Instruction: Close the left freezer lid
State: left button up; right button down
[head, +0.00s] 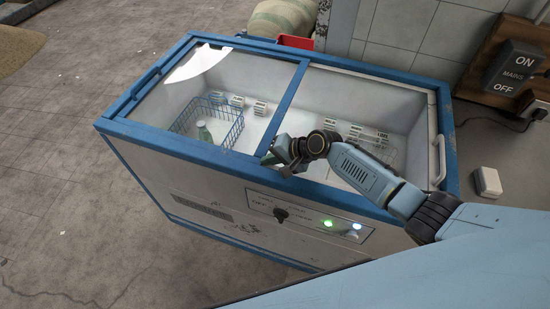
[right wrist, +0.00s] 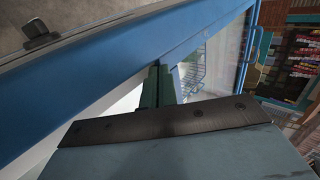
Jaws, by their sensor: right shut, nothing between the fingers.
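The chest freezer (head: 215,205) is white with a blue rim. Its left freezer lid (head: 195,64) is a glass pane with a bright reflection, over the left half. A blue crossbar (head: 287,95) runs front to back at the pane's right edge. My right gripper (head: 268,158) is shut and empty, at the front end of that crossbar by the front rim. In the right wrist view the shut fingers (right wrist: 158,82) are close to the blue frame (right wrist: 115,82); whether they touch it is unclear. My left gripper is out of view.
A blue wire basket (head: 211,124) with a bottle (head: 204,131) stands inside on the left. A pale wire basket shows inside on the right, partly behind my arm. A white handle (head: 440,158) is at the right end. The front panel has a dark knob (head: 281,214).

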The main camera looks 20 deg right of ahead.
jog(key=s+d, duration=0.2)
jog(key=s+d+p, duration=0.1)
jog(key=d, duration=0.1)
jog(key=shift+d+r, duration=0.1)
jog(key=shift+r, duration=0.3)
jog(key=v, duration=0.8)
jog(key=shift+r, duration=0.3)
jog(key=shift+s+d, duration=0.1)
jog(key=shift+d, duration=0.05)
